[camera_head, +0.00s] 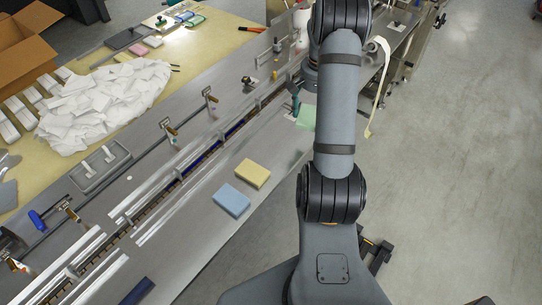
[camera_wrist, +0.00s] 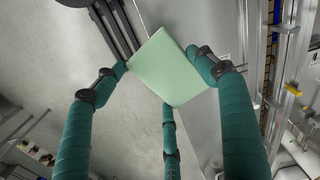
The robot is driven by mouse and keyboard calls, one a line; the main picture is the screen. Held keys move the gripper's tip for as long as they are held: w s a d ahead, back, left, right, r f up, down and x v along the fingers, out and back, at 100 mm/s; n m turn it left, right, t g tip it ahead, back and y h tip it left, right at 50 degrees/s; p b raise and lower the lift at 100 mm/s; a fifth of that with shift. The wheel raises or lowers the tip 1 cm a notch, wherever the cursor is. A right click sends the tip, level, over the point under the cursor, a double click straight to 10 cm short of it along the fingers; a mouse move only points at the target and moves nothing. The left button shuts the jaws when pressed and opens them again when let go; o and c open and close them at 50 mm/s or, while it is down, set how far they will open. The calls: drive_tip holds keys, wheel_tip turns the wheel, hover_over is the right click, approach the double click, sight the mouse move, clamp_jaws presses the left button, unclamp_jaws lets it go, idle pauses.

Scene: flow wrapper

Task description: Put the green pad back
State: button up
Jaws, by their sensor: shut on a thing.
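The pale green pad (camera_head: 306,118) is held at my gripper (camera_head: 295,103), near the right edge of the metal table in the head view. In the wrist view the pad (camera_wrist: 163,68) sits tilted between the teal fingers of my gripper (camera_wrist: 160,75), with one finger at its left, one at its right and one below. The fingers are shut on it. Grey floor and a strip of metal surface show behind the pad. My arm hides part of the table around the gripper in the head view.
A yellow pad (camera_head: 252,173) and a blue pad (camera_head: 232,198) lie on the metal table (camera_head: 200,235). The conveyor channel (camera_head: 205,155) with its rails runs beside them. White wrappers (camera_head: 105,100) are piled at left. Bare table lies between the yellow pad and my gripper.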

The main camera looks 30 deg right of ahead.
drive_tip(key=p, duration=0.3)
hover_over(278, 154)
wheel_tip(278, 154, down, 7)
drive_tip(key=shift+r, duration=0.1)
drive_tip(key=shift+f, duration=0.3)
wheel_tip(278, 154, down, 4)
drive_tip(key=shift+r+p, duration=0.25)
drive_tip(key=shift+p, duration=0.5)
drive_tip(key=shift+f, duration=0.15)
drive_tip(key=o, duration=1.1)
